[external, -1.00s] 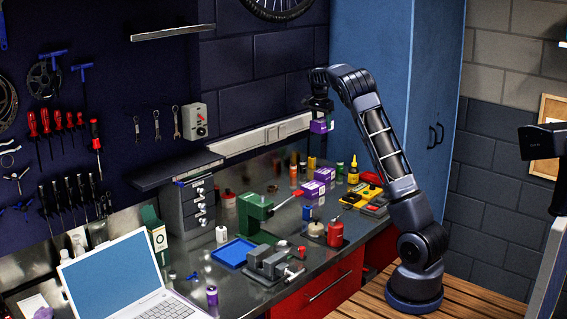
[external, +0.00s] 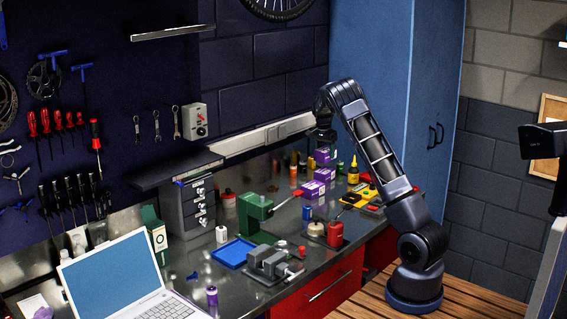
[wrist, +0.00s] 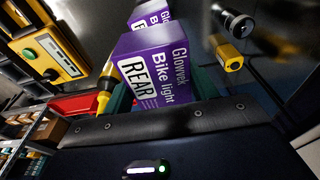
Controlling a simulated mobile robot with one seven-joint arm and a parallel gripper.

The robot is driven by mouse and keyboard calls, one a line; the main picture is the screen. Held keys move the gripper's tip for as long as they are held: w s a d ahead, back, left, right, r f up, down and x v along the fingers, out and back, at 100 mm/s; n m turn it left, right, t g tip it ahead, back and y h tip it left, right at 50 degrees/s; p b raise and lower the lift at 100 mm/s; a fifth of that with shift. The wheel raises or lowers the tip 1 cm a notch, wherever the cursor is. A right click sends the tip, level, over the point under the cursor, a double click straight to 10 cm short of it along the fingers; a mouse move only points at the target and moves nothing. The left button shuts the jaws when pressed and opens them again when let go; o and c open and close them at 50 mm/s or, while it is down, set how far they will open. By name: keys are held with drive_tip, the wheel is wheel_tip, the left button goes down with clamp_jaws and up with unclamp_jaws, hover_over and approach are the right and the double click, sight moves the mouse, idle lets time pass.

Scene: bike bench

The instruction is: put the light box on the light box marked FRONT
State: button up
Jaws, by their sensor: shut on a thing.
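My gripper (external: 322,142) is shut on a purple and white light box (wrist: 152,68), whose face reads "Glowvek Bike light" and REAR in the wrist view. In the external view the held box (external: 321,156) hangs just above two purple boxes on the bench. One bench box (external: 324,175) is farther back; the other bench box (external: 312,189) is nearer. Part of a purple "Bike light" box (wrist: 152,16) shows beyond the held one in the wrist view. Its white label is mostly hidden, so I cannot read FRONT on it.
A yellow bottle (external: 353,172) and a yellow device (external: 361,195) are right of the boxes. A yellow tube (wrist: 228,56) and dark cylinder (wrist: 232,21) show in the wrist view.

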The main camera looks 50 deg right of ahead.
sight(325, 161)
drive_tip(key=shift+f, duration=2.5)
drive_tip(key=shift+f, duration=0.15)
drive_tip(key=o, duration=1)
drive_tip(key=shift+o, duration=0.2)
